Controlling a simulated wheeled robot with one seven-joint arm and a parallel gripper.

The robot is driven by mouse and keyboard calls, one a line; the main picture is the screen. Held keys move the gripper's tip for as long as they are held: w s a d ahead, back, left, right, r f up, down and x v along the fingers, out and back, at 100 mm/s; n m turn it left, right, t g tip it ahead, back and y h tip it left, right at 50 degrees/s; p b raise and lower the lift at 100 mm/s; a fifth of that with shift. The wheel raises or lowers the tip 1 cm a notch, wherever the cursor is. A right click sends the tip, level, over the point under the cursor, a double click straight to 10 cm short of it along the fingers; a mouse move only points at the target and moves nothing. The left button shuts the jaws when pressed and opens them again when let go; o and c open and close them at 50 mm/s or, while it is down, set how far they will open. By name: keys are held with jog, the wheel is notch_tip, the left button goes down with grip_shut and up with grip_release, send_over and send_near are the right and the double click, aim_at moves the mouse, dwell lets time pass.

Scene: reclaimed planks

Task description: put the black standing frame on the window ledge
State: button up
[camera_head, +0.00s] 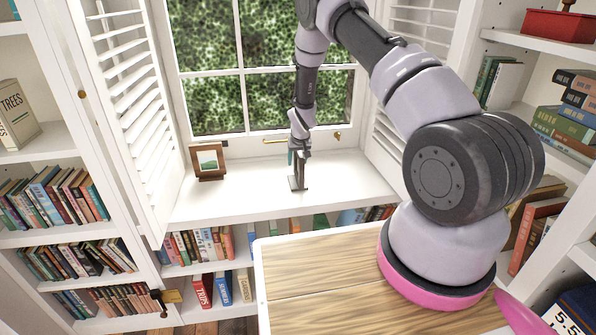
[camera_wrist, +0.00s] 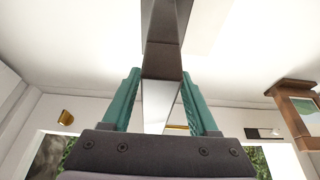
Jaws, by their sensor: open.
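The black standing frame (camera_head: 298,183) is on the white window ledge (camera_head: 345,183), near its middle, and looks upright. My gripper (camera_head: 297,158) is right above and around its upper part, pointing down. In the wrist view the two teal fingers of my gripper (camera_wrist: 158,80) are apart, one on each side of the dark frame (camera_wrist: 164,30). My jaws are open. I cannot tell whether a finger touches the frame. Much of the frame's face is hidden in the head view.
A brown wooden picture frame (camera_head: 208,162) stands on the ledge to the left, and shows at the right of the wrist view (camera_wrist: 300,112). The window (camera_head: 225,105) and its brass handle are behind. White shutters flank the ledge. A wooden tabletop (camera_head: 320,275) lies in front.

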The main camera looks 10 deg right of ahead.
jog(key=shift+f, duration=0.2)
grip_shut()
jog(key=shift+r, duration=0.15)
